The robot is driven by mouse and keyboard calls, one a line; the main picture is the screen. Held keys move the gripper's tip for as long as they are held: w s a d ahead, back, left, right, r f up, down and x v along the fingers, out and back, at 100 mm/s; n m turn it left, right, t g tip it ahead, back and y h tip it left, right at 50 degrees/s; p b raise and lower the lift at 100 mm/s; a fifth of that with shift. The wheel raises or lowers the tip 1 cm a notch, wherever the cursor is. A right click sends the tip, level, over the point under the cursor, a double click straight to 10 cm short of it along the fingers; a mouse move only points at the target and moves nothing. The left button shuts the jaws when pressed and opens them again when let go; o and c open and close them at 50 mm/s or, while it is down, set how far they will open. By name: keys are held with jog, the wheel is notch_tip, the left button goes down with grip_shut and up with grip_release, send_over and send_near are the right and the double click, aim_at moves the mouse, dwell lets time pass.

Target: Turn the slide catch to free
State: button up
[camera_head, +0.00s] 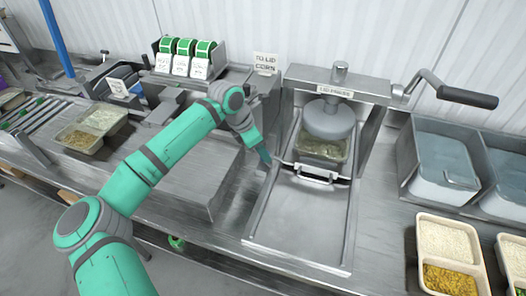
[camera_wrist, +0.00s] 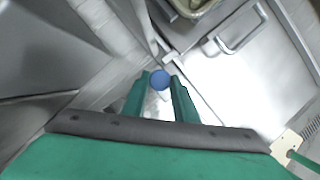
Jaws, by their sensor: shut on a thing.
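A round blue knob (camera_wrist: 160,79), which looks like the slide catch, sits between the fingertips of my gripper (camera_wrist: 161,88) in the wrist view. My gripper (camera_head: 265,156) is shut on it at the left edge of the lid press (camera_head: 338,88). The knob is hidden in the head view, and I cannot tell which way the catch is turned. The metal slide (camera_head: 305,222) lies in front of the press, with its bar handle (camera_head: 316,175) at the back. A food tray (camera_head: 322,150) sits under the round press head (camera_head: 329,118).
The press's crank (camera_head: 466,96) sticks out to the right. Steel bins (camera_head: 444,165) stand at the far right, with a food tray (camera_head: 449,240) in front. A label dispenser (camera_head: 188,60) stands at the back left.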

jog(key=m, duration=0.2)
jog(key=m+g, duration=0.2)
jog(key=m, duration=0.1)
jog(key=shift+w+r+m, duration=0.1)
jog(key=shift+w+m, duration=0.2)
jog(key=shift+w+m+g, duration=0.1)
jog(key=shift+m+g, duration=0.8)
jog(key=shift+m, duration=1.3)
jog(key=o, duration=1.1)
jog(key=shift+c, duration=0.2)
